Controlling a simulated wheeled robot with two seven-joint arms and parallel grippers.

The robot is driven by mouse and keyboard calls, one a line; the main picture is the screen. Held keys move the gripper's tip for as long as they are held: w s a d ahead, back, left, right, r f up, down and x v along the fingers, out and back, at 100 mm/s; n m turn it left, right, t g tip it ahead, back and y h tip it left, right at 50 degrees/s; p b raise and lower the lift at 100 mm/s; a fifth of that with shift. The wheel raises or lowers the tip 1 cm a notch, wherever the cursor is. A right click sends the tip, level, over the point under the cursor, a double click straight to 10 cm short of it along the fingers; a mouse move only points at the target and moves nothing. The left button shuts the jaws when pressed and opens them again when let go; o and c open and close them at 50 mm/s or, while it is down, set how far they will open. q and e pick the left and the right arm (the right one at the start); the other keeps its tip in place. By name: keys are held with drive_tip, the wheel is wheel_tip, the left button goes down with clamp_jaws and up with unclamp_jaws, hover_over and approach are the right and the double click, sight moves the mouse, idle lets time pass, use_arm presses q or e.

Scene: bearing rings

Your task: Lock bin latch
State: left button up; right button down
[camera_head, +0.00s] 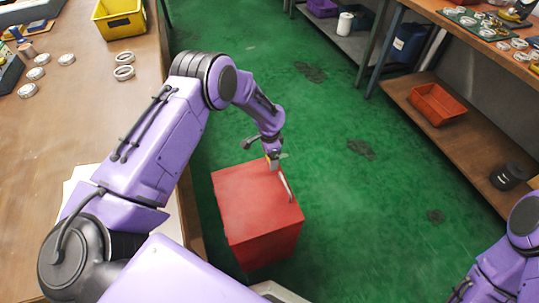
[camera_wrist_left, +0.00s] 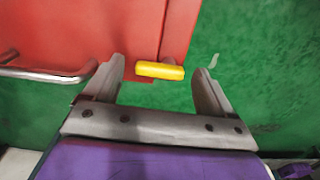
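The red bin (camera_head: 250,215) stands on the green floor in the head view, with a metal bar handle (camera_head: 287,185) on it. The handle also shows at the left of the left wrist view (camera_wrist_left: 45,75). A yellow latch (camera_wrist_left: 160,70) lies crosswise at the edge of the red bin (camera_wrist_left: 90,25) in the wrist view. My left gripper (camera_head: 273,162) is at the bin's far edge. In the wrist view the left gripper (camera_wrist_left: 160,84) is open, its fingers on either side of the latch; contact cannot be told. My right gripper is out of view.
A wooden table (camera_head: 90,110) with metal rings and a yellow bin (camera_head: 120,18) is at the left. A shelf unit (camera_head: 460,125) with an orange-red tray (camera_head: 438,104) stands at the right.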

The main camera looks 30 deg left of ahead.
use_arm(q)
wheel_tip(320, 180, up, 11)
drive_tip(key=shift+f+p, duration=0.2)
drive_tip(key=shift+p, duration=0.15)
idle(0.3)
